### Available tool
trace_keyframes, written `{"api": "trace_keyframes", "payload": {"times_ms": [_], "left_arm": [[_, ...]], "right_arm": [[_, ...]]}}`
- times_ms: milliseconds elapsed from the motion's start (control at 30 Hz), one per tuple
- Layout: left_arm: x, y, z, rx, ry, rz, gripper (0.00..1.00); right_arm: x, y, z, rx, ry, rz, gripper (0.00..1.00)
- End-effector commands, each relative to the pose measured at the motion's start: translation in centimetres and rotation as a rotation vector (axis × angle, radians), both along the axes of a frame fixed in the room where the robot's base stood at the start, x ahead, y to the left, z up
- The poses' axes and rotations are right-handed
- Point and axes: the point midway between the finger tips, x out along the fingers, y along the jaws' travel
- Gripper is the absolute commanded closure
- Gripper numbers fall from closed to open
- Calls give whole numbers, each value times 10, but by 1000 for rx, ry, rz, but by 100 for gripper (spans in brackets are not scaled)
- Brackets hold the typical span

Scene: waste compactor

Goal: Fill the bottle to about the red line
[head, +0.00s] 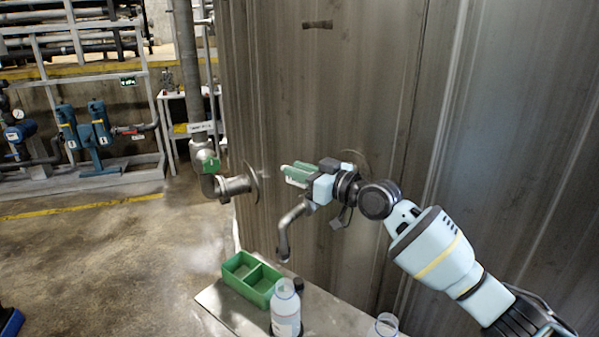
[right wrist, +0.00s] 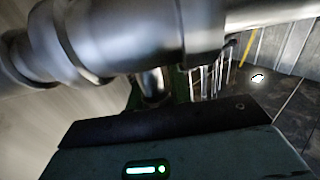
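A clear bottle (head: 286,312) with a pale label stands on a metal table below and near a downturned metal spout (head: 284,240). I cannot make out a red line or the liquid level. My right gripper (head: 296,174) is above the spout, at a green part that looks like the tap's handle. Whether its fingers are closed on it cannot be told. The right wrist view shows metal pipework (right wrist: 130,40) close in front of the gripper's body, with a little green behind; the fingertips are hidden. My left gripper is not in view.
A green divided tray (head: 233,277) sits left of the bottle on the table (head: 340,318). A second clear bottle (head: 386,325) stands to the right, cut off by the frame edge. A tall metal wall (head: 400,130) rises behind. Another pipe with a green part (head: 208,163) is left.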

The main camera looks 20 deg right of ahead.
Motion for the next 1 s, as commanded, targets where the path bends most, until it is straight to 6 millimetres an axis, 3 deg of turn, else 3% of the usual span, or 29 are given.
{"api": "trace_keyframes", "payload": {"times_ms": [133,467,1000], "left_arm": [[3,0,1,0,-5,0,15],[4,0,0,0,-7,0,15],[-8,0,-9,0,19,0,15]], "right_arm": [[0,0,0,0,1,0,62],[-3,-2,-2,-1,3,0,62],[-63,-36,-3,-1,4,0,62]]}}
